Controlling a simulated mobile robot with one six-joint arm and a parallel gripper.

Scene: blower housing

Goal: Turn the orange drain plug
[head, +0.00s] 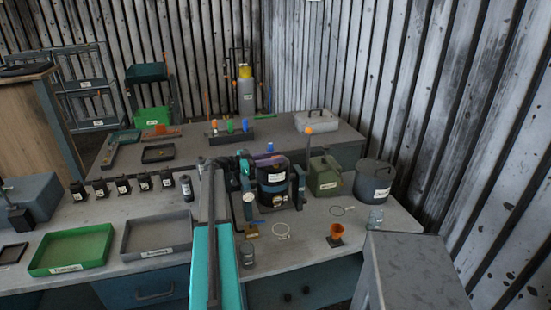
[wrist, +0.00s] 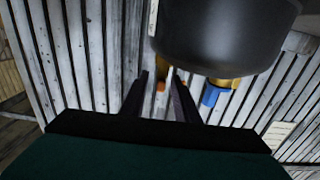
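The orange drain plug (wrist: 160,86) shows in the wrist view as a small orange piece between my two fingers, below the dark round housing (wrist: 225,40). A brass-coloured part sits just above it. My gripper (wrist: 161,78) is open, with a gap visible on both sides of the plug. A blue piece (wrist: 212,95) hangs from a brass fitting to the right of the right finger. In the head view the black labelled housing (head: 273,184) stands on the bench, and my arm reaches to its upper left. The plug cannot be made out there.
A gauge (head: 248,197) is on the housing's left side. A green can (head: 324,178) and a grey pot (head: 374,180) stand to its right. An orange funnel (head: 337,231) is in front. Green (head: 70,268) and grey (head: 156,250) trays lie at left.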

